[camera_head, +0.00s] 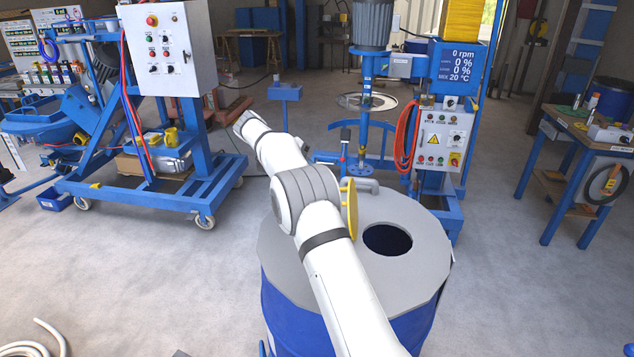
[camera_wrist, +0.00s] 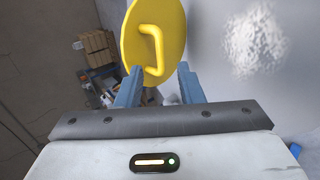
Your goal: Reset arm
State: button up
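A yellow round lid (camera_head: 350,207) shows nearly edge-on just right of my arm, over the grey top (camera_head: 420,255) of a blue drum (camera_head: 290,320). The drum top has an open dark round hole (camera_head: 387,239). In the wrist view the yellow lid (camera_wrist: 178,25) faces me with its yellow handle (camera_wrist: 157,45). My gripper (camera_wrist: 158,80) is open. Its two fingers stand apart, one on each side of the handle's lower part, with a clear gap at the right finger. My gripper is hidden in the head view. Whether the lid touches anything is unclear.
Behind the drum stands a blue mixer with a control panel (camera_head: 440,140) and red hose (camera_head: 405,135). A wheeled blue frame with a white cabinet (camera_head: 170,50) stands left, a blue workbench (camera_head: 570,145) right. Grey floor (camera_head: 130,270) is open at the left.

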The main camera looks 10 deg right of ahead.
jog(key=shift+r, duration=0.1)
jog(key=s+d+r+n+t+y, duration=0.2)
jog(key=s+r, duration=0.3)
jog(key=s, duration=0.3)
jog(key=s+d+r+n+t+y, duration=0.1)
jog(key=s+d+r+y, duration=0.2)
jog(key=s, duration=0.5)
jog(key=s+a+f+t+y, duration=0.1)
jog(key=s+f+t+y, duration=0.1)
jog(key=s, duration=1)
jog(key=s+a+f+n+t+y, duration=0.1)
jog(key=s+f+t+y, duration=0.1)
jog(key=s, duration=1)
jog(key=shift+s+a+f, duration=0.4)
jog(key=shift+f, duration=0.5)
